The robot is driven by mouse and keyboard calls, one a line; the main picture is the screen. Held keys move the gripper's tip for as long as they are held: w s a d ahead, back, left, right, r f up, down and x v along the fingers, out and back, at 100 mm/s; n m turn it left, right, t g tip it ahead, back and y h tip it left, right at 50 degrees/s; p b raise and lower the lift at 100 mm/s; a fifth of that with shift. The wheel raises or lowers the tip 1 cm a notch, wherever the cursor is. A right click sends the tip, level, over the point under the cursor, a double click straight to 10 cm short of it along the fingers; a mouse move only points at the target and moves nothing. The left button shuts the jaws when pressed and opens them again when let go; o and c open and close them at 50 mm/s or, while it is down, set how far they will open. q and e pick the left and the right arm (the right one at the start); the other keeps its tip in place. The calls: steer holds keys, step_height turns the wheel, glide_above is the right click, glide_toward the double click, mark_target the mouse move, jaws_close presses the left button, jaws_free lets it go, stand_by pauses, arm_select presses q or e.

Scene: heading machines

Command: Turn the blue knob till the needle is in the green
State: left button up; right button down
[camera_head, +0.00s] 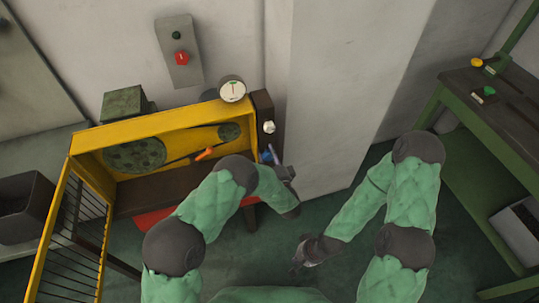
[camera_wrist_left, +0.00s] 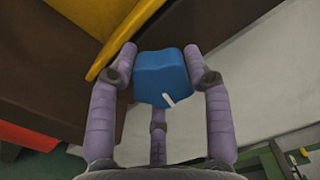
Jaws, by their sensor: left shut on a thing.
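The blue knob (camera_wrist_left: 160,75) sits between the purple fingers of my left gripper (camera_wrist_left: 162,80) in the left wrist view. A short white mark shows on its lower edge. In the head view, my left gripper (camera_head: 275,163) is at the right end of the yellow machine, with a bit of the blue knob (camera_head: 265,157) showing beside it. A round white gauge (camera_head: 232,90) stands on the machine's top edge; its needle and green zone are too small to read. My right gripper (camera_head: 302,257) hangs low over the floor, away from the machine; its finger opening is unclear.
The yellow machine frame (camera_head: 150,125) has a dark opening with an orange part (camera_head: 204,154) in it. A wall box with a red button (camera_head: 181,58) is above. A pale pillar (camera_head: 325,90) stands close right of the machine. A green bench (camera_head: 500,105) is far right.

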arm_select(q)
steer(key=shift+m, duration=0.4)
steer(key=o, duration=1.2)
steer(key=shift+w+d, duration=0.1)
